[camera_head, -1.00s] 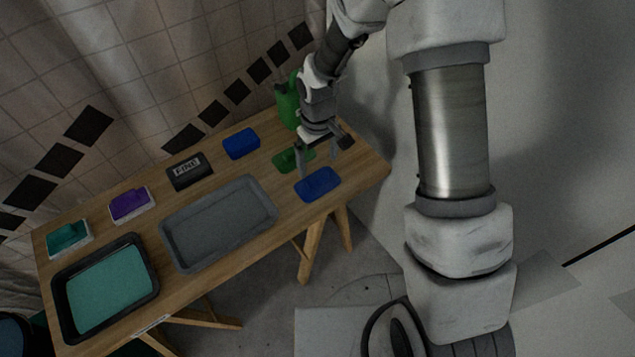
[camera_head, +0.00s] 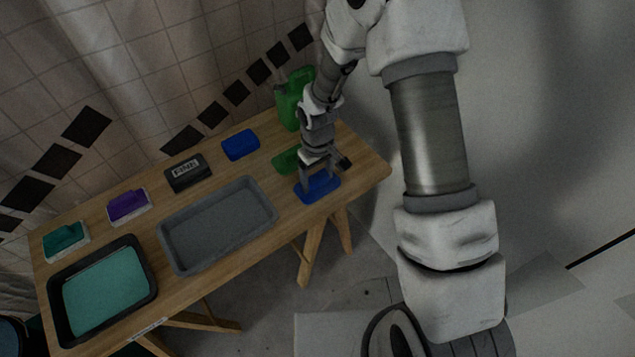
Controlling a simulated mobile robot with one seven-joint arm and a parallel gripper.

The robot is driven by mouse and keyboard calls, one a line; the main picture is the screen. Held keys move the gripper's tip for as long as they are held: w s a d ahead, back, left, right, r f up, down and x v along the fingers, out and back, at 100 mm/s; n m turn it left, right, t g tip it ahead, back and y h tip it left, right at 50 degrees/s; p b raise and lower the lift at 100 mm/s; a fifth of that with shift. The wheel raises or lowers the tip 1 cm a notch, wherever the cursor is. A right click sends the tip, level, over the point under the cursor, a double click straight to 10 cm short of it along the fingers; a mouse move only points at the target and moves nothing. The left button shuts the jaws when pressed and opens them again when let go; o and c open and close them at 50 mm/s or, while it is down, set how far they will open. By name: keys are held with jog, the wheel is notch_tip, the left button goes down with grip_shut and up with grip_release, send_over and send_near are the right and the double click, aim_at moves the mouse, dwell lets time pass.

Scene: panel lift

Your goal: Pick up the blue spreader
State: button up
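A flat blue piece (camera_head: 319,190), apparently the blue spreader, lies on the right end of the wooden table, near its front edge. My gripper (camera_head: 318,178) points down directly over it and covers part of its far side. The two fingers are apart, with a gap between them. Whether the fingertips touch the blue piece cannot be told. A second blue block (camera_head: 240,145) sits farther back on the table, clear of my gripper.
A green flat piece (camera_head: 286,162) lies just behind my gripper, and a green jug (camera_head: 293,100) stands at the back. A grey tray (camera_head: 217,264), a dark tray with teal contents (camera_head: 60,329), a black block (camera_head: 188,172), a purple sponge (camera_head: 128,206) and a teal one (camera_head: 65,239) fill the left.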

aim_at(318, 177)
jog(key=c, duration=0.9)
jog(key=shift+o, duration=0.2)
jog(key=shift+r, duration=0.1)
notch_tip(318, 177, up, 4)
jog(key=shift+w+p, duration=0.1)
jog(key=shift+p, duration=0.35)
jog(key=s+d+r+p, duration=0.1)
jog(key=s+d+r, duration=0.6)
jog(key=d, duration=0.2)
jog(key=shift+d+p, duration=0.2)
jog(key=shift+p, duration=0.1)
jog(key=shift+s, duration=0.1)
